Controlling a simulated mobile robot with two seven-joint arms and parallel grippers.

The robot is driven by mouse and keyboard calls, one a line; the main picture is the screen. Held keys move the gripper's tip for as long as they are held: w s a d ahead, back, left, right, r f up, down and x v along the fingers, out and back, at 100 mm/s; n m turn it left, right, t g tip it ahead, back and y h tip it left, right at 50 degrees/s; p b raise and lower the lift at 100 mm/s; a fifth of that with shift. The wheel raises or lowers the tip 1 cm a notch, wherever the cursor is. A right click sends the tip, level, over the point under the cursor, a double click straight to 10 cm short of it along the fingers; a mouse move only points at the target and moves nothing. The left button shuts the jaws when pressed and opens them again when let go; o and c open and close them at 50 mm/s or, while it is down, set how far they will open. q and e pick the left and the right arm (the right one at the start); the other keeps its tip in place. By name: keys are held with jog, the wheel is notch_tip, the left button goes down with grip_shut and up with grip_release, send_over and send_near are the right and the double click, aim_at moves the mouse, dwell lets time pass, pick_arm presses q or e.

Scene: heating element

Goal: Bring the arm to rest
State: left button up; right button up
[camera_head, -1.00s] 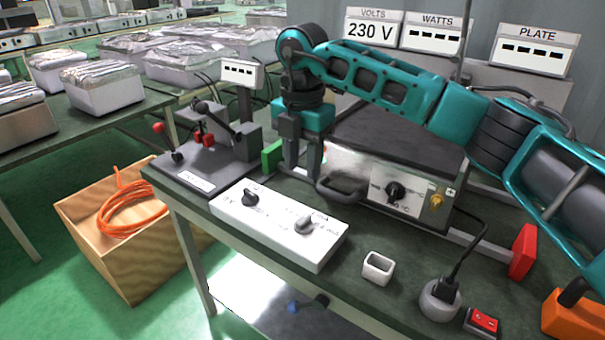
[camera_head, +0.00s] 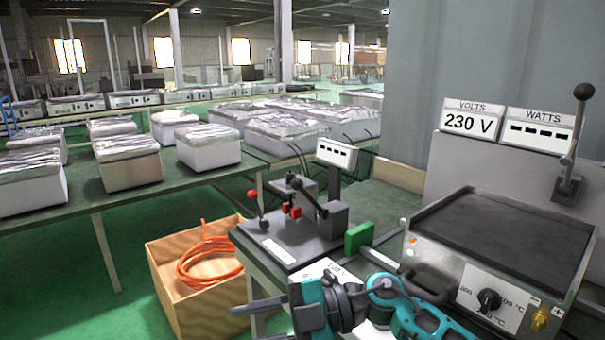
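My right arm comes in low from the bottom right, in teal and black. My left gripper is not in view.
A fixture with red and black levers (camera_head: 295,225) stands just behind the gripper. A white switch box (camera_head: 325,268) is partly hidden by my arm. A wooden crate (camera_head: 165,285) with orange cable is at left. Wrapped boxes (camera_head: 208,146) stand on a rear table.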

jog(key=w+d+f+m+t+h, duration=0.15)
jog(key=d+f+m+t, duration=0.35)
jog(key=m+t, duration=0.5)
jog(key=w+d+f+m+t+h, duration=0.1)
jog(key=d+f+m+t+h, duration=0.15)
jog(key=d+m+t, duration=0.55)
jog(key=s+d+f+m+g+h, duration=0.2)
jog(key=s+d+f+m+h, duration=0.2)
jog(key=s+f, duration=0.3)
jog(key=s+d+f+m+g+h, duration=0.2)
jog(key=s+d+f+m+h, duration=0.2)
jog(key=f, duration=0.7)
jog(key=s+d+h, duration=0.2)
jog(key=s+d, duration=0.1)
jog(key=shift+s+d+m+h+p, duration=0.2)
jog(key=shift+m+h+p, duration=0.1)
jog(key=shift+p, duration=0.1)
